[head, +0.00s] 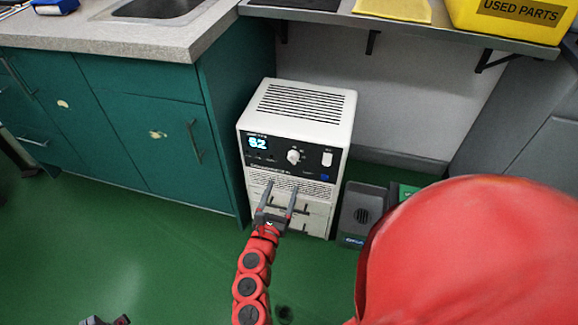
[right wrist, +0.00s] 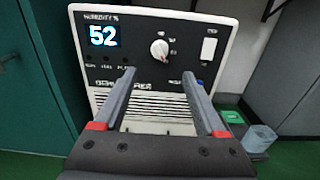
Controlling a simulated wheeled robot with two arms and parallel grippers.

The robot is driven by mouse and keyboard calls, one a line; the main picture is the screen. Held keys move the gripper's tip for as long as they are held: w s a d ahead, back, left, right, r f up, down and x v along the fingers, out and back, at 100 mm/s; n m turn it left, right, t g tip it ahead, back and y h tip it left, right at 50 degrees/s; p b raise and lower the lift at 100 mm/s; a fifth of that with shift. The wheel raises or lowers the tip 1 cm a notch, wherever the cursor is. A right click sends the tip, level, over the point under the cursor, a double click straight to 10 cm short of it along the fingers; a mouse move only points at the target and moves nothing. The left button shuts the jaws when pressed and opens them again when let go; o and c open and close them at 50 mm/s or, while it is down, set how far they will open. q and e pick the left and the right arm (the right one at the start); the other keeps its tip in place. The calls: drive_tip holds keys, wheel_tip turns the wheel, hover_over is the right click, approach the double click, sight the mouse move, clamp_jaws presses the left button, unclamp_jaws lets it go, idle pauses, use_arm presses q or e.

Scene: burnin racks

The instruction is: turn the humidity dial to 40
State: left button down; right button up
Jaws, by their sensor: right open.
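The white dehumidifier (head: 312,128) stands on the floor beside the teal cabinet. Its black panel carries a white round humidity dial (head: 293,156) and a lit display (head: 257,142). In the right wrist view the display (right wrist: 103,36) reads 52 under "HUMIDITY %", and the dial (right wrist: 159,48) shows just beyond my fingertips. My right gripper (head: 281,188) is open and empty, in front of the grille and below the dial; its two fingers also show in the right wrist view (right wrist: 159,75). A small part of my left gripper (head: 105,321) shows at the bottom edge, cut off by the frame.
A white switch (head: 327,159) sits right of the dial. A grey box (head: 362,212) stands on the green floor right of the machine. A shelf (head: 400,28) with a yellow "USED PARTS" bin (head: 510,18) hangs above and behind. Open floor lies at left.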

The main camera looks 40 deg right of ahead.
sight(292, 162)
drive_tip(key=b+x, duration=0.1)
drive_tip(key=x, duration=0.9)
drive_tip(key=shift+w+d, duration=0.25)
drive_tip(key=shift+w, duration=0.05)
clamp_jaws()
